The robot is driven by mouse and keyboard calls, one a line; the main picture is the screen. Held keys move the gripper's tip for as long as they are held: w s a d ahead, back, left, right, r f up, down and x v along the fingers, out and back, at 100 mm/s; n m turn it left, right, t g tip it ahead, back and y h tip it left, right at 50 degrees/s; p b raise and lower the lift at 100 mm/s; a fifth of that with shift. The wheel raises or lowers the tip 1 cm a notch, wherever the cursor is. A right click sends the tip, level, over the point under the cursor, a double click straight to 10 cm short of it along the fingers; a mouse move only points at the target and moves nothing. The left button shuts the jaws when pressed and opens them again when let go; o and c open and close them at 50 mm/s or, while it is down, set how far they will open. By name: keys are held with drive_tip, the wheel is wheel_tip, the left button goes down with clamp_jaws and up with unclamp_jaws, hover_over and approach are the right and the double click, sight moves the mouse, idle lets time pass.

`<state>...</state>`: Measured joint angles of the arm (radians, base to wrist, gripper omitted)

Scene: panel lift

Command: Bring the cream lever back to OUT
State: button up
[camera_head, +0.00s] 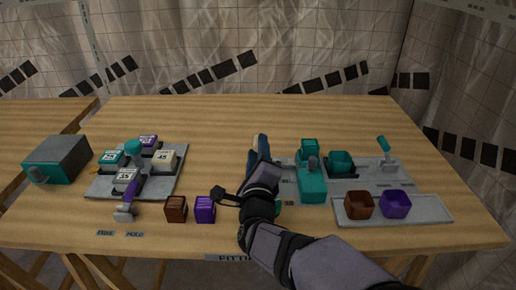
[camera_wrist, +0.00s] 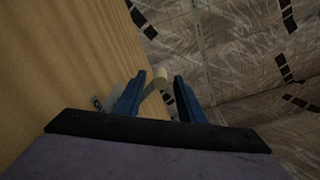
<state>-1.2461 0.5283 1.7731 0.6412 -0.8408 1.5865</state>
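The cream lever shows in the wrist view as a pale cylindrical knob (camera_wrist: 164,78) on a short grey stalk. It appears in the gap between the two blue fingers of my gripper (camera_wrist: 160,92), near their tips; I cannot tell whether either finger touches it. The fingers are apart. Part of a printed label (camera_wrist: 97,103) shows left of the left finger, cut off by it. In the head view my gripper (camera_head: 258,146) is low over the middle of the table, and the cream lever is hidden behind it.
Right of my gripper are a teal fixture (camera_head: 312,185), a teal-handled lever (camera_head: 385,148) and a grey tray (camera_head: 423,211) with brown and purple bins. Left are a brown cube (camera_head: 176,209), a purple cube (camera_head: 205,209) and a grey panel (camera_head: 167,187) with labelled blocks. The table's back strip is clear.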

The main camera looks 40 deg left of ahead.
drive_tip(key=shift+v, duration=2.95)
drive_tip(key=shift+w, duration=0.1)
